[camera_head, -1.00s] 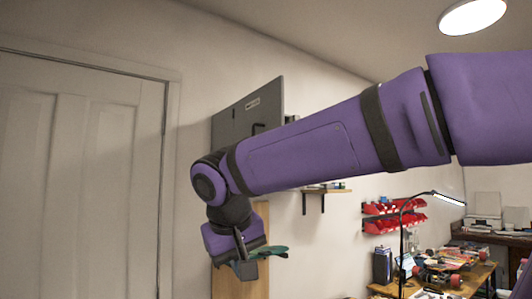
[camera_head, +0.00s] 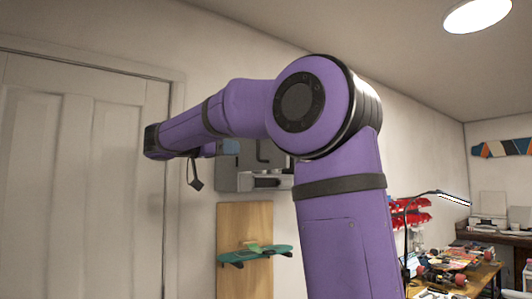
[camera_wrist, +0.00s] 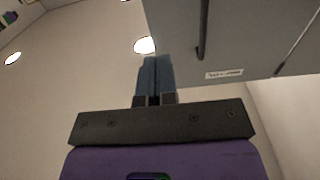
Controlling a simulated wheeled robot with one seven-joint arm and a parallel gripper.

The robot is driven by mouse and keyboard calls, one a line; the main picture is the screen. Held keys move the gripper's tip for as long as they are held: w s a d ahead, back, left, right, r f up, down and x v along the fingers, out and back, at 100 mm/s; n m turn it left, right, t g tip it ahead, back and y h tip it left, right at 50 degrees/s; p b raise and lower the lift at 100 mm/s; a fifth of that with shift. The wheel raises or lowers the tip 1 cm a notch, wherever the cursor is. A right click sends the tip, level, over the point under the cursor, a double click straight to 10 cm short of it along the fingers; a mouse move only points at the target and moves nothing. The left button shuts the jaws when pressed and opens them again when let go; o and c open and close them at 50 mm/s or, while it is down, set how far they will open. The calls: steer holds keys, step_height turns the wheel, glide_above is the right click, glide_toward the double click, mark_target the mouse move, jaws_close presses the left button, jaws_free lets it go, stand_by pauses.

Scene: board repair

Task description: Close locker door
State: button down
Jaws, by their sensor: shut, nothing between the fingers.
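The grey locker (camera_head: 226,180) hangs on the wall behind my arm, which hides its upper part. Its grey door (camera_head: 276,152) with a black handle (camera_head: 262,150) stands out from the wall, open; how far is hard to tell. In the wrist view the door (camera_wrist: 180,25) fills the upper right, with its handle (camera_wrist: 202,35) and a small white label (camera_wrist: 224,74). My gripper (camera_head: 231,147) is shut and empty, its blue-grey fingers close to the door in the picture. In the wrist view the fingers (camera_wrist: 155,75) overlap the door's edge; contact cannot be told.
A wooden board (camera_head: 232,220) with a green skateboard deck (camera_head: 255,254) is below the locker. A white room door (camera_head: 75,180) is at left. Red bins (camera_head: 412,217), a desk lamp (camera_head: 440,195) and a cluttered workbench (camera_head: 480,285) are at right.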

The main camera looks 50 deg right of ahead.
steer(key=x, duration=1.4)
steer(key=shift+s+d, duration=0.1)
